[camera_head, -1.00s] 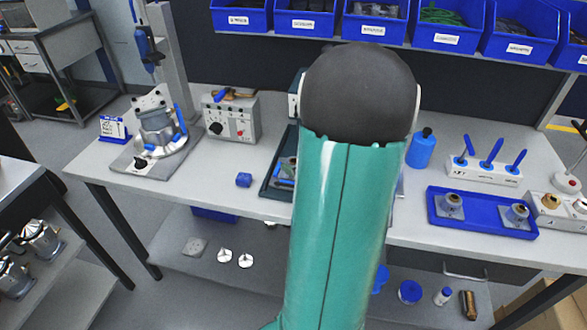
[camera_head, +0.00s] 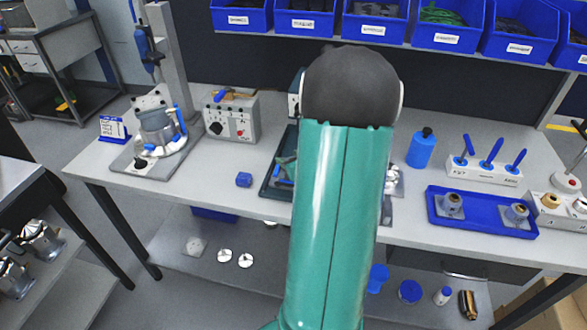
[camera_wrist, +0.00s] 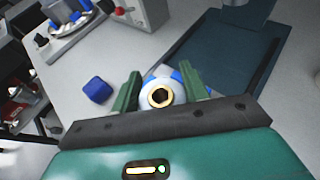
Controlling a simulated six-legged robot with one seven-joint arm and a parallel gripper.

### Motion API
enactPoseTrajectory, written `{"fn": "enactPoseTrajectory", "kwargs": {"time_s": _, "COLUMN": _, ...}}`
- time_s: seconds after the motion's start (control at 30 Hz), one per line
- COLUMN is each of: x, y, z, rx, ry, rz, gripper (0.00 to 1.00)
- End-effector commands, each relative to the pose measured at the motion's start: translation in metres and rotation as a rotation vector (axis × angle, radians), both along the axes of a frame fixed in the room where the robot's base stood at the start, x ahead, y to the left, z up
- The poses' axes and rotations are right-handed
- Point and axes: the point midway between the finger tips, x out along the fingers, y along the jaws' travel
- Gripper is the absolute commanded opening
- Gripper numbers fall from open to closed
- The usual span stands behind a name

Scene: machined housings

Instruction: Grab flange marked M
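My gripper (camera_wrist: 161,88) shows in the wrist view with its two green fingers spread apart. Between them is a round pale part (camera_wrist: 152,84) with a brass-coloured ring around a dark bore, seen from above. The fingers stand on either side of it; I cannot make out a firm grip. No letter M is readable on it. In the head view my arm hides my gripper and what is under it.
A dark tray (camera_wrist: 222,50) lies just beyond my gripper. A small blue block (camera_wrist: 97,90) is on the bench to the left. A grey control box (camera_head: 231,118), a blue bottle (camera_head: 421,149) and a white holder with blue-handled tools (camera_head: 483,171) stand on the bench.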

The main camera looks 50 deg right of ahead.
Motion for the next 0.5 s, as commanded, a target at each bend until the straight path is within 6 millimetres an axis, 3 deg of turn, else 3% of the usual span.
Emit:
{"fn": "enactPoseTrajectory", "kwargs": {"time_s": 0.07, "x": 0.000, "y": 0.000, "z": 0.001, "rx": -0.002, "ry": -0.002, "rz": 0.000, "gripper": 0.04}}
{"fn": "enactPoseTrajectory", "kwargs": {"time_s": 0.33, "x": 0.000, "y": 0.000, "z": 0.003, "rx": -0.002, "ry": -0.002, "rz": 0.000, "gripper": 0.04}}
{"fn": "enactPoseTrajectory", "kwargs": {"time_s": 0.5, "x": 0.001, "y": 0.000, "z": 0.015, "rx": -0.005, "ry": -0.001, "rz": 0.002, "gripper": 0.04}}
